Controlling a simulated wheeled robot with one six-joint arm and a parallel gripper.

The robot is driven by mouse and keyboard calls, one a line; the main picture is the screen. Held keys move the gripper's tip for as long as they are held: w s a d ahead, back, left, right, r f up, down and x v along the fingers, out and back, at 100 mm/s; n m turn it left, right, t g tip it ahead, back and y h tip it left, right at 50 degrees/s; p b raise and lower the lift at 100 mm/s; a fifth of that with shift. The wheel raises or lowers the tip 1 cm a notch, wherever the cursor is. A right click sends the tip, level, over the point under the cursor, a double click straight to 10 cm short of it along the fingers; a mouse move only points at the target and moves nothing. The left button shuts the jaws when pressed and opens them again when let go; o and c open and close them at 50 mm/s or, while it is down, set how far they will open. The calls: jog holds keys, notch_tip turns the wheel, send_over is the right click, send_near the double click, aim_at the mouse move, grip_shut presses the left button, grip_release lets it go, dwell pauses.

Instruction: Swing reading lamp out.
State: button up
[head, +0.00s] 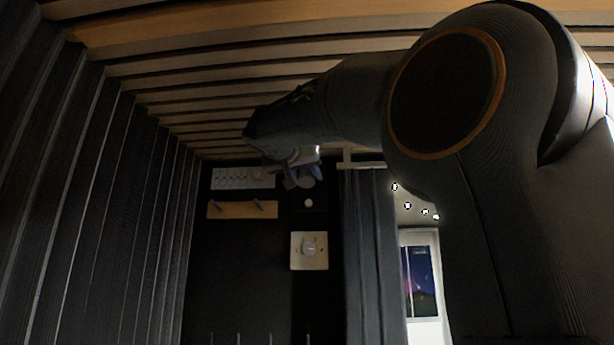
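My gripper (301,176) is at the end of my arm, high against the dark back wall. It is small and dim here, and I cannot tell whether its fingers are open or shut. Right at and below the fingertips is a dark square wall plate (309,204) with a small pale round knob. A greyish round part (306,183) shows just above that knob, partly behind the gripper. It may be the reading lamp, but I cannot tell for sure. I cannot tell whether the gripper touches it.
A white perforated panel (228,179) and a wooden hook rail (240,210) are left of the gripper. A cream plate with a round dial (309,250) is below. Wooden slats (200,70) run overhead.

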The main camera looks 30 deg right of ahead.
aim_at(304, 171)
jog(key=shift+s+r+g+y+p, duration=0.15)
jog(key=shift+g+y+p, duration=0.25)
jog(key=shift+p, duration=1.05)
jog(key=o, duration=1)
jog(key=shift+o, duration=0.2)
jog(key=b+v, duration=0.3)
jog(key=v, duration=0.4)
jog(key=shift+a, duration=0.2)
jog(key=shift+s, duration=0.1)
